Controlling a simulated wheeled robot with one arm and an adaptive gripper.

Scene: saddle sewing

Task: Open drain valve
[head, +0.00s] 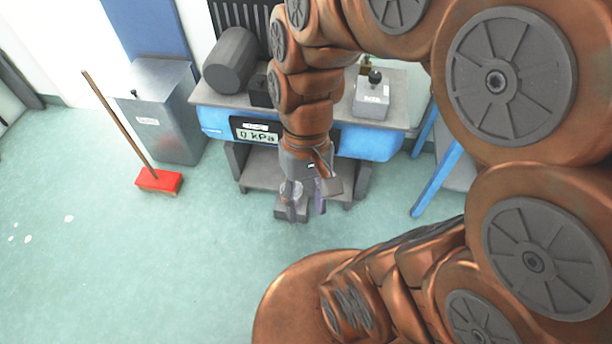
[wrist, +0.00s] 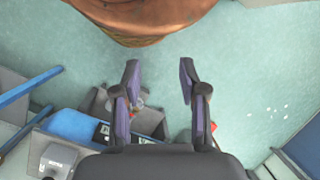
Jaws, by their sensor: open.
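The blue compressor tank (head: 370,143) carries a display reading 0 kPa (head: 258,136). Part of the blue tank also shows at the lower left of the wrist view (wrist: 72,126). My gripper (head: 306,205) is open, with its fingers pointing down in front of the tank's lower shelf. In the wrist view the two purple-grey fingers (wrist: 158,72) stand apart with only floor visible between their tips. A small pale round part (head: 289,190) shows by the left finger, perhaps the drain valve; I cannot tell. A bit of red (wrist: 138,114) shows behind a finger in the wrist view.
A grey box with a black knob (head: 371,100) and a dark cylinder (head: 230,61) sit on the tank's top plate. A grey bin (head: 160,110) and a red broom (head: 158,181) stand to the left. Blue legs (head: 436,180) stand to the right.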

